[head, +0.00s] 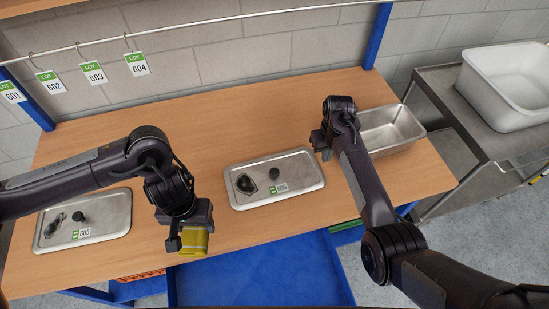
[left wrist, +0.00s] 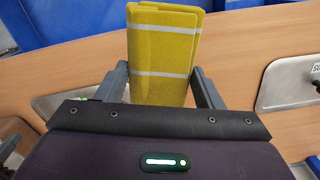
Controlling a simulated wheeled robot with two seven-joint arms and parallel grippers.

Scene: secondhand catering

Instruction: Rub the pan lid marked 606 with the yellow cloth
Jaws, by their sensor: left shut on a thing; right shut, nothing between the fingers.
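The middle pan lid (head: 300,168) lies flat on the wooden table, with a black knob, a dark patch at its left and a green-and-white tag too small to read surely. My left gripper (head: 188,238) is shut on the folded yellow cloth (head: 195,243), held near the table's front edge, left of and in front of this lid, apart from it. In the left wrist view the cloth (left wrist: 162,45) shows pale stripes and sits between the fingers (left wrist: 162,85). My right gripper (head: 321,143) is shut and empty, just beyond the lid's back right corner.
Another lid (head: 115,212), tagged 605, with a dark patch, lies at the left. A metal pan (head: 392,128) stands behind my right arm. Lot tags (head: 136,64) hang from a rail behind. A white tub (head: 505,85) stands on a side cart. The table's back middle is clear.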

